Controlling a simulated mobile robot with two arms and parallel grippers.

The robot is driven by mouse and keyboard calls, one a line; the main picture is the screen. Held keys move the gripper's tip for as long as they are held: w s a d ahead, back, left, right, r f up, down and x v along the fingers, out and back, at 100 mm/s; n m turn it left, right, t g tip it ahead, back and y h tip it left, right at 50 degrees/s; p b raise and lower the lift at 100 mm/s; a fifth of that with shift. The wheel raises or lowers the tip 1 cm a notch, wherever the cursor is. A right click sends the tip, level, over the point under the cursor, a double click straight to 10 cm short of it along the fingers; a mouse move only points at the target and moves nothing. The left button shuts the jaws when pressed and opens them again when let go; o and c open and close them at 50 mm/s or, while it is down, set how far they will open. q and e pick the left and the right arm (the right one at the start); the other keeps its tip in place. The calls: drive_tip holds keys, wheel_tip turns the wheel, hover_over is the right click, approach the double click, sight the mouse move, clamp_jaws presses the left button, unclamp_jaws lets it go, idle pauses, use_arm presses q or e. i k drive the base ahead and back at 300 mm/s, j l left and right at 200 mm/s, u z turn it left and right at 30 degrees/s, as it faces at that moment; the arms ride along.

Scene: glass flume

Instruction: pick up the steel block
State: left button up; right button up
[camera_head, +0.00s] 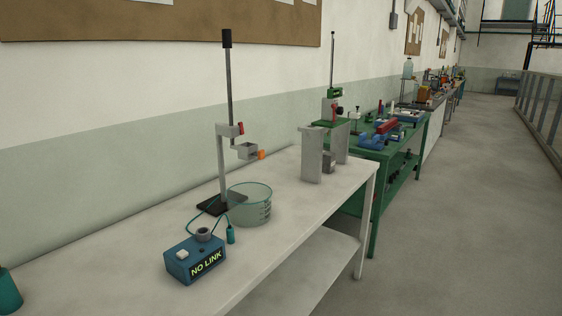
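A small grey block (329,165), which looks like the steel block, is low between the uprights of a grey stand (312,156) at the far end of the white bench (290,222). The stand partly hides it, and I cannot tell whether it rests on the bench or hangs. Neither of my grippers is in view.
On the white bench are a retort stand (222,165) with a clamp, a glass beaker (250,204) and a blue box (195,260) reading "NO LINK". A green bench (377,155) with several items stands beyond. The floor (450,220) at right is clear.

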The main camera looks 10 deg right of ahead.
sight(328, 157)
drive_tip(key=i+l+u, duration=0.4)
drive_tip(key=l, duration=0.2)
drive_tip(key=l+u, duration=0.2)
drive_tip(key=i+l+u, duration=0.2)
drive_tip(key=l, duration=0.3)
drive_tip(key=l+u, duration=0.2)
drive_tip(key=l, duration=0.15)
